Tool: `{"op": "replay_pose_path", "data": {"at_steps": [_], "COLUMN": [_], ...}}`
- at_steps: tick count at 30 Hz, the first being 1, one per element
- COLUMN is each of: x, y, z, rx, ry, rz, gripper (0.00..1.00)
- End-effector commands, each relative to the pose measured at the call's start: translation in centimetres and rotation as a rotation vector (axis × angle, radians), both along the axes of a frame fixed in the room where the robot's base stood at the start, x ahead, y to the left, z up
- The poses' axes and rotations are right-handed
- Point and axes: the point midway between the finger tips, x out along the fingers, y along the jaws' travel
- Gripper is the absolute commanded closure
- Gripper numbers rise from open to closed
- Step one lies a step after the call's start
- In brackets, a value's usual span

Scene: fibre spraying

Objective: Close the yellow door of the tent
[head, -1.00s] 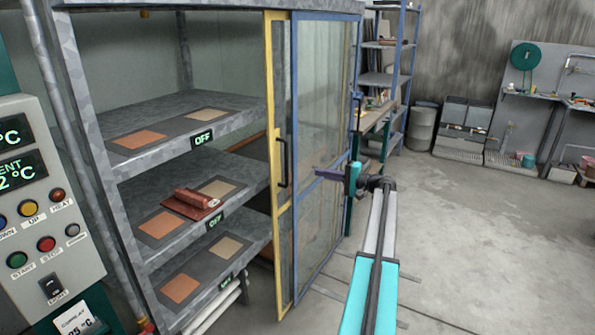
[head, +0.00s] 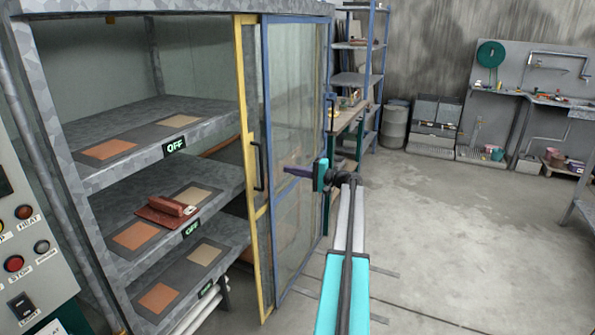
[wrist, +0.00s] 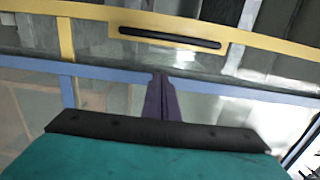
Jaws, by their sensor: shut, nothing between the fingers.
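The tent (head: 90,160) is a grey metal cabinet with shelves, open at its front left. Its yellow-framed door (head: 249,115) stands at the right part of the opening, largely behind the blue-framed glass door (head: 300,130). A dark vertical handle (head: 258,166) is on the yellow frame. In the wrist view the yellow door (wrist: 80,45) runs across the top with its dark handle (wrist: 170,38), and the blue frame (wrist: 215,85) lies nearer. My gripper (head: 286,170) is shut and empty, in front of the blue-framed door and right of the handle. Its purple fingers (wrist: 160,78) point toward the handle.
A red-brown object (head: 166,211) lies on the middle shelf. A control panel (head: 25,240) stands at the left. A shelving rack (head: 350,80) and workbench (head: 347,120) are behind the doors. The concrete floor (head: 450,230) at the right is clear.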

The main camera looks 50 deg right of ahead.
Motion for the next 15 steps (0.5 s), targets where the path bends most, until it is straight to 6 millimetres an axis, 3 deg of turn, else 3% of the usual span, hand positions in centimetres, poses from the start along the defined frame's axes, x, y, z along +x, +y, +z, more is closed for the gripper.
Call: {"op": "replay_pose_path", "data": {"at_steps": [12, 15], "x": [5.2, 5.4], "y": [1.5, 2.2], "z": [0.1, 0.1], "rx": [0.001, 0.002], "ry": [0.000, 0.002], "rz": [0.001, -0.001], "gripper": [1.00, 1.00]}}
